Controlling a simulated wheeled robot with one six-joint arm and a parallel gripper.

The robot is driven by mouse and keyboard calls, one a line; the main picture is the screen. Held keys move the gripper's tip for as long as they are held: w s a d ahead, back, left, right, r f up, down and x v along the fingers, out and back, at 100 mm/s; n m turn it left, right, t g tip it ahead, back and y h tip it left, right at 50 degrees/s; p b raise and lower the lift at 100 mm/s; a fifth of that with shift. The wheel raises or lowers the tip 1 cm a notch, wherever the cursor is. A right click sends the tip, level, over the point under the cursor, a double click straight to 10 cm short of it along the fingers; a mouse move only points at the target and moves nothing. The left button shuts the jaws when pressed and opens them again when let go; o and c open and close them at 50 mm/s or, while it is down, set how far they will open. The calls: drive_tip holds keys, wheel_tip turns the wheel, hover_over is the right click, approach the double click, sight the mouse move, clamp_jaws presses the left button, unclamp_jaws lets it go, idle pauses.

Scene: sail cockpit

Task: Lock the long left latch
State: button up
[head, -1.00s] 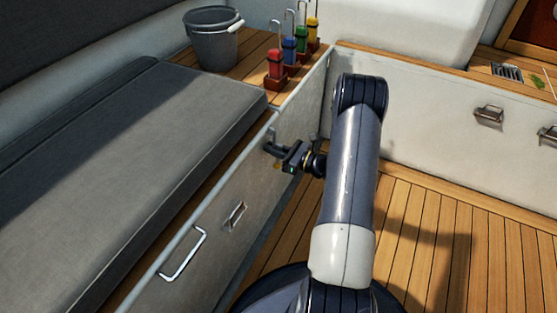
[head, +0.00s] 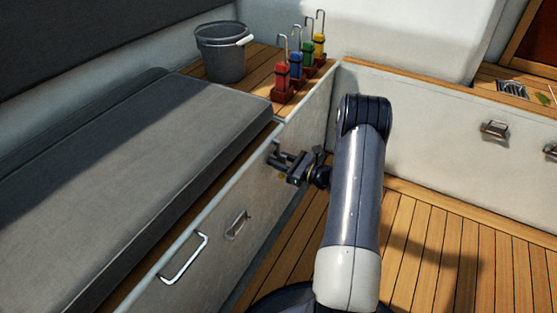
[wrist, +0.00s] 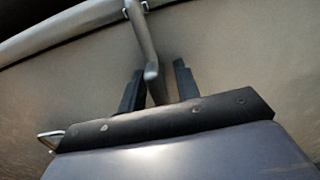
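A long pale lever, apparently the long left latch (wrist: 143,35), runs down from the top edge in the wrist view. Its free end lies between the fingers of my gripper (wrist: 158,88). The two dark fingers are apart, with a visible gap to the lever at least on the right. In the head view my gripper (head: 280,158) is close to the upper far part of the grey locker front (head: 265,205). The latch is mostly hidden behind the gripper there.
A wire handle (head: 184,258) and a small metal fitting (head: 237,225) sit on the same locker front. A grey cushion (head: 130,180), a bucket (head: 221,55) and several coloured hooked items (head: 282,78) are above. Wooden floor (head: 430,240) is free at right.

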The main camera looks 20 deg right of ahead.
drive_tip(key=p+v, duration=0.2)
drive_tip(key=v, duration=0.8)
drive_tip(key=shift+s+d+p, duration=0.25)
drive_tip(key=shift+s+p, duration=0.05)
drive_tip(key=shift+p, duration=0.1)
drive_tip(key=shift+w+a, duration=0.1)
drive_tip(key=b+x, duration=0.3)
drive_tip(key=x, duration=0.7)
drive_tip(key=shift+w+a, duration=0.2)
drive_tip(key=shift+r, duration=0.1)
drive_tip(key=shift+w, duration=0.1)
